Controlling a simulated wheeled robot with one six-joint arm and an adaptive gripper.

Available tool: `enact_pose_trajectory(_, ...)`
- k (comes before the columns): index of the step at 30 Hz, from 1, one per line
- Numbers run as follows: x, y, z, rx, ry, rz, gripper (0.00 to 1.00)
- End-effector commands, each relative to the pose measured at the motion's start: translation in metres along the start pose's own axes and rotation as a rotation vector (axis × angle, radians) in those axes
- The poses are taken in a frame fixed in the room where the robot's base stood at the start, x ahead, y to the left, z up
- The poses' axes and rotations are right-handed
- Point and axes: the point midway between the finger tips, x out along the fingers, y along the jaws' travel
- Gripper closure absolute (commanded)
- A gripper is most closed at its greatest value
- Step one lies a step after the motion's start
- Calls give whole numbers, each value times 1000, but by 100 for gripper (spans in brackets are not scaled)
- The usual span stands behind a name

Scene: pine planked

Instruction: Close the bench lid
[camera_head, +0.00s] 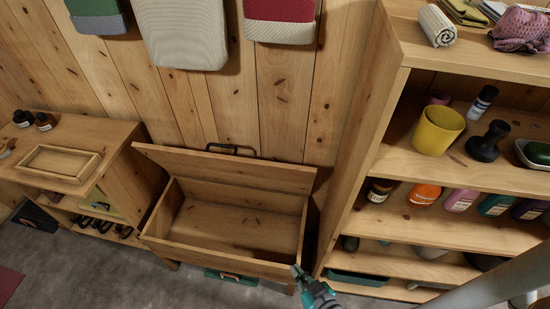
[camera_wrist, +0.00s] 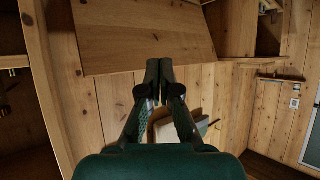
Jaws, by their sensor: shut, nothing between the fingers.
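The wooden bench (camera_head: 215,262) stands against the plank wall in the head view. Its lid (camera_head: 225,165) is raised and tilted back, and the inside looks empty. A dark bar handle (camera_head: 232,147) shows at the lid's upper edge. My gripper (camera_head: 296,270) is at the bench's front right corner, apart from the lid; whether it touches the bench is unclear. In the wrist view my gripper (camera_wrist: 160,64) has its fingertips together with nothing between them. A wooden panel (camera_wrist: 145,30) lies beyond the fingertips there; I cannot tell whether it is the lid.
A tall shelf (camera_head: 365,140) with bottles and a yellow cup (camera_head: 437,130) stands close on the right. A low cabinet (camera_head: 120,150) with a wooden tray (camera_head: 62,163) is on the left. Towels (camera_head: 183,35) hang above the bench. Grey floor (camera_head: 110,275) is clear at front left.

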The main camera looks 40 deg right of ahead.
Motion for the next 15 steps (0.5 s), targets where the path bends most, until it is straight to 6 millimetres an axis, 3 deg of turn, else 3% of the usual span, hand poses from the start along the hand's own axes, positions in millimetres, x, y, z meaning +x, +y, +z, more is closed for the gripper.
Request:
enact_pose_trajectory(1,18,2,-6,7,-8,14,100)
enact_pose_trajectory(6,67,12,-22,34,-63,67,100)
enact_pose_trajectory(15,143,34,-70,103,-153,181,100)
